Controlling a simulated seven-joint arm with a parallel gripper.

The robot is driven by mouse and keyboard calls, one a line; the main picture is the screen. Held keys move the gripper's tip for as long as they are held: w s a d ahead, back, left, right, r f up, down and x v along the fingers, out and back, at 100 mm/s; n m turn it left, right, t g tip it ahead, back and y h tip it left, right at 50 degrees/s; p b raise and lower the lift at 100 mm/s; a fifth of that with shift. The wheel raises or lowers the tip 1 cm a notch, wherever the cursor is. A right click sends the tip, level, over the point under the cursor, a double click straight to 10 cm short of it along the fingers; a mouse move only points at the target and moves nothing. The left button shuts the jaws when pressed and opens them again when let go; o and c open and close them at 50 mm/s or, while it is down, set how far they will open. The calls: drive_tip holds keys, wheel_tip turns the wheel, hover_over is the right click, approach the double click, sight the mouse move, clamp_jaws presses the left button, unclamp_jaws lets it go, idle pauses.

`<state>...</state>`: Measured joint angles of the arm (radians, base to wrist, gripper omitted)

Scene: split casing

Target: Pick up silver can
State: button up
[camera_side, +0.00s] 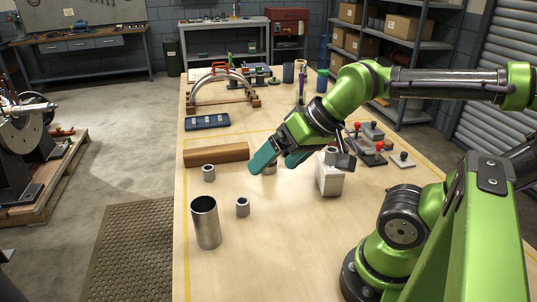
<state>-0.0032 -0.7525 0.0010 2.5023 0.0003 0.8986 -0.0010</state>
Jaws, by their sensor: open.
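The silver can (205,223) is a tall metal cylinder, open at the top, standing upright near the front left of the table. My gripper (278,165) is open, with teal fingers pointing down and to the left. It is behind and to the right of the can, well apart from it. A small grey piece (270,168) shows between the fingers, partly hidden by them. I cannot tell if the fingers touch it.
Two small grey cylinders (242,207) (208,173) stand near the can. A brown wooden block (216,154) lies behind, and a white block (330,180) stands to the right. Red-knobbed clamps (379,147) sit farther right. The table (275,262) is clear right of the can.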

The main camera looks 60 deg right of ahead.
drive_tip(key=shift+d, duration=0.15)
drive_tip(key=w+d+f+m+g+h, duration=0.1)
drive_tip(key=w+d+f+m+g, duration=0.2)
drive_tip(key=d, duration=0.9)
drive_tip(key=w+d+m+g+h, duration=0.1)
drive_tip(key=w+d+m, duration=0.3)
drive_tip(key=d, duration=0.9)
drive_tip(key=s+d+f+n+g, duration=0.1)
drive_tip(key=s+d+f+g, duration=0.1)
drive_tip(key=d, duration=1)
drive_tip(key=s+d+f+n+g, duration=0.1)
drive_tip(key=s+d+f, duration=0.15)
drive_tip(key=d, duration=0.85)
wheel_tip(320, 180, down, 11)
drive_tip(key=shift+r, duration=0.15)
drive_tip(key=shift+d+f, duration=0.1)
drive_tip(key=shift+f, duration=2.6)
